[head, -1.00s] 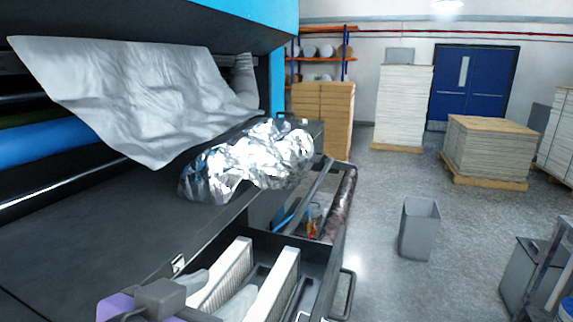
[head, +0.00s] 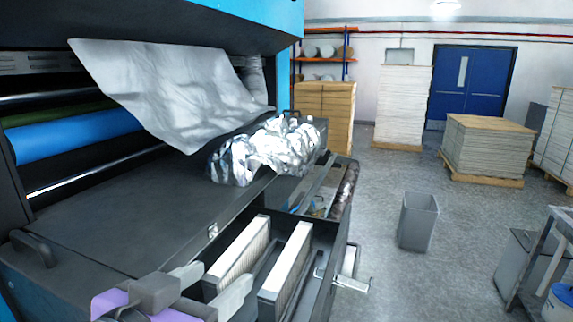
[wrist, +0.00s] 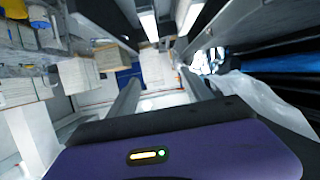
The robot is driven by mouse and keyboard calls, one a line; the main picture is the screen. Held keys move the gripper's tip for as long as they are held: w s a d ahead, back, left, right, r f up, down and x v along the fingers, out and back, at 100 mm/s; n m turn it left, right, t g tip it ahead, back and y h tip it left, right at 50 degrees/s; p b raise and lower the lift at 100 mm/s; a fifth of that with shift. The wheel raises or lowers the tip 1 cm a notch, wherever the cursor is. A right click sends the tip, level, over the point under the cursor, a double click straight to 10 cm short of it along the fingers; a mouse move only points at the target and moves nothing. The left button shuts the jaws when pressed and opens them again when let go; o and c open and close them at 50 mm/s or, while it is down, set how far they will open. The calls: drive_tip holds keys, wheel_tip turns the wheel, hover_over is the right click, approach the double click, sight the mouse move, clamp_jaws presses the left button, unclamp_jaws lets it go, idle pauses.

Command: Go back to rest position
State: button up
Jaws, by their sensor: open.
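My gripper (head: 222,280) is at the lower left of the head view, in front of the machine and beside the open drawer. Its two grey fingers are spread apart with nothing between them. In the wrist view the parallel fingers (wrist: 160,80) stand apart beyond my purple wrist body, with free air between them. The laminating machine (head: 110,215) is black and blue. A grey sheet (head: 170,85) hangs from it. A crumpled silver foil bundle (head: 265,150) lies at the far end of its flat top.
The open drawer (head: 330,255) holds white-edged panels and juts out beside my gripper. A grey bin (head: 418,222) stands on the open floor to the right. Pallet stacks (head: 487,150) and a blue door (head: 472,85) are at the back. A metal stand (head: 540,255) is at the right edge.

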drive_tip(key=w+a+r+n+t+y, duration=0.2)
drive_tip(key=a+r+n+t+y, duration=0.15)
drive_tip(key=a+n+y, duration=0.3)
drive_tip(key=s+d+f+n+y+b, duration=0.1)
drive_tip(key=s+d+f+n+y, duration=0.15)
drive_tip(key=f, duration=0.35)
drive_tip(key=s+d+f+n+y+b, duration=0.1)
drive_tip(key=d+f+y, duration=0.1)
drive_tip(key=d+f, duration=0.3)
drive_tip(key=s+d+f+n+y+b, duration=0.2)
drive_tip(key=f, duration=0.5)
drive_tip(key=s+d+f+m+g+h+b, duration=0.1)
drive_tip(key=s+d+f+m+h+b, duration=0.2)
drive_tip(key=s+d+f, duration=0.7)
drive_tip(key=s+d+f+m+g+h+b, duration=0.1)
drive_tip(key=s+d+f+m+h+b, duration=0.2)
drive_tip(key=s+d+f, duration=0.7)
drive_tip(key=s+d+m+h, duration=0.2)
drive_tip(key=s+d, duration=0.4)
drive_tip(key=shift+s+d+m+h, duration=0.2)
drive_tip(key=shift+s+m+h, duration=0.1)
drive_tip(key=shift+s, duration=0.1)
drive_tip(key=shift+f, duration=0.1)
